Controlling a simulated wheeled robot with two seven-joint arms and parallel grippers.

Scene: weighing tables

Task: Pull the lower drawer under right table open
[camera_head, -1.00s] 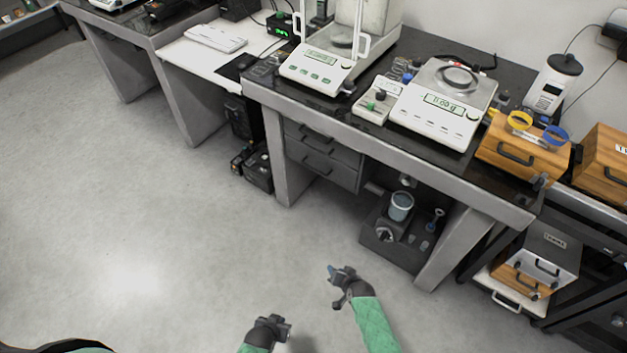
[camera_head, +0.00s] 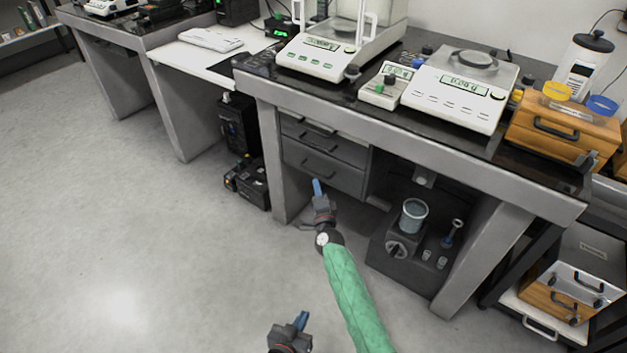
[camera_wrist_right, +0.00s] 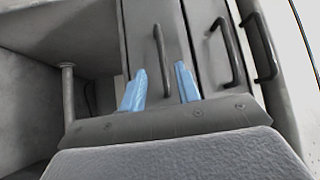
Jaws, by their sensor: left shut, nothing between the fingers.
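The grey drawer unit sits under the right table (camera_head: 400,140), at the left end of its knee space. Its lower drawer (camera_head: 340,176) looks shut. My right gripper (camera_head: 317,188) is just in front of that drawer front and hides part of it. In the right wrist view its blue fingers (camera_wrist_right: 160,80) are apart and empty, with a dark bar handle (camera_wrist_right: 160,52) ahead, roughly in line with the gap. Whether they touch the handle I cannot tell. My left gripper (camera_head: 302,322) is shut and empty, low over the floor at the bottom of the head view.
A dark device with a glass beaker (camera_head: 413,215) stands under the table, right of the drawers. Black boxes (camera_head: 250,185) stand on the floor left of the table leg. Scales (camera_head: 460,88) stand on top. The floor at left is clear.

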